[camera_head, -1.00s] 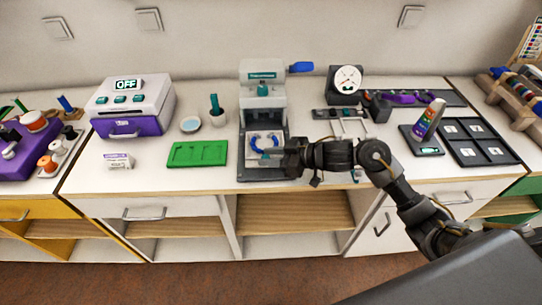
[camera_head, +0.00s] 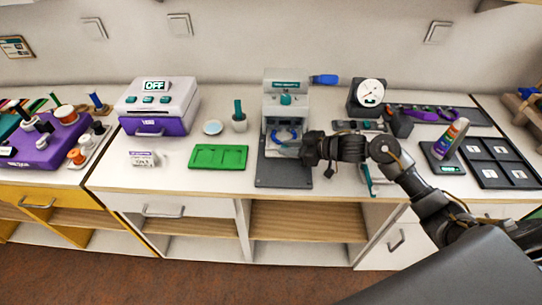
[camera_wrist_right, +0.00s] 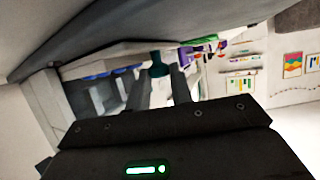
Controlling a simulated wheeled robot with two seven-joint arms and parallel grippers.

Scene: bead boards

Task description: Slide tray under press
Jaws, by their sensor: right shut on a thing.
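The press (camera_head: 288,84) is grey with a teal label and a blue lever at its right, standing on a dark base plate (camera_head: 282,174). The small white tray (camera_head: 271,146) carries a blue ring (camera_head: 286,134) and sits on the plate at the press's opening, its back part beneath the press head. My right gripper (camera_head: 304,152) is at the tray's front right. In the right wrist view its fingers (camera_wrist_right: 160,88) are shut on the tray's teal knob (camera_wrist_right: 159,63). The fingertips are partly hidden in the head view. My left gripper is not in view.
A green board (camera_head: 218,157), a teal-handled pot (camera_head: 239,121) and a purple-and-white machine reading OFF (camera_head: 157,105) stand to the left. A dial gauge (camera_head: 369,92), a bottle on a scale (camera_head: 449,138) and a dark sectioned tray (camera_head: 499,162) are to the right. The front of the base plate is bare.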

